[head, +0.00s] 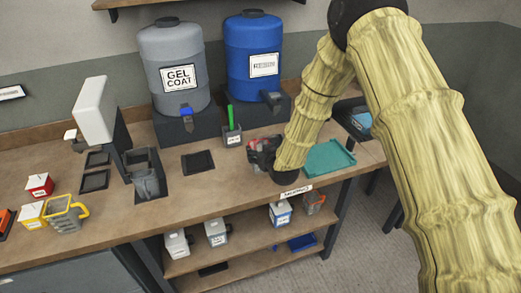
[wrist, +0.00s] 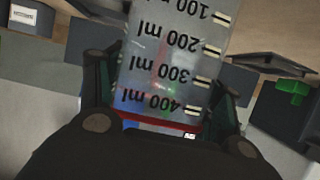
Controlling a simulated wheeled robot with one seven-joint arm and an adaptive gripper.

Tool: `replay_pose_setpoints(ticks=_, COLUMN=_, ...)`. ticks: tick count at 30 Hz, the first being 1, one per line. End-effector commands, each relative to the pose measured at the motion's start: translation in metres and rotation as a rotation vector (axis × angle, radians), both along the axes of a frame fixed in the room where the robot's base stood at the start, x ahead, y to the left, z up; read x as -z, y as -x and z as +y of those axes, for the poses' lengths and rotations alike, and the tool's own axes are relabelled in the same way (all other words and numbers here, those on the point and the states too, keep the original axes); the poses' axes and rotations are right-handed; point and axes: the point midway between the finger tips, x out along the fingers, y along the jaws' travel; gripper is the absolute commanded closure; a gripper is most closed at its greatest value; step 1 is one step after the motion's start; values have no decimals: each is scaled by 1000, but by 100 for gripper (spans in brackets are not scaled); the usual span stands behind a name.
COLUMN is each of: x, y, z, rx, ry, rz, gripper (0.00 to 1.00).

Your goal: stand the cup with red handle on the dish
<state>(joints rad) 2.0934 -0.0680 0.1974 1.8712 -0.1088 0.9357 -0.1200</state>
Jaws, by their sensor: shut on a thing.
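The cup with red handle (wrist: 172,58) fills the middle of the wrist view. It is clear, with black ml marks, and red shows along its near end. My gripper (wrist: 163,100) is shut on it, one finger on each side. In the head view my gripper (head: 264,152) is over the right part of the bench, and only a bit of red shows among its fingers. A shallow teal dish (head: 330,158) lies on the bench just right of my gripper. The cup is apart from the dish, and its base is hidden in the head view.
A grey gel coat drum (head: 174,70) and a blue drum (head: 253,60) stand behind. A small pot with a green handle (head: 232,135) is left of my gripper. A yellow-handled jug (head: 65,214) is far left. A dark tray (head: 353,118) lies behind the dish.

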Motion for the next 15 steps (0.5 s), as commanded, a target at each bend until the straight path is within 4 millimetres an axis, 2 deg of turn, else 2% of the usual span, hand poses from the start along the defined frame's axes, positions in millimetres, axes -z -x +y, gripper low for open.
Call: replay_pose_setpoints(ticks=15, x=9, y=0, z=0, rx=0, ry=-1, rz=-2, gripper=62)
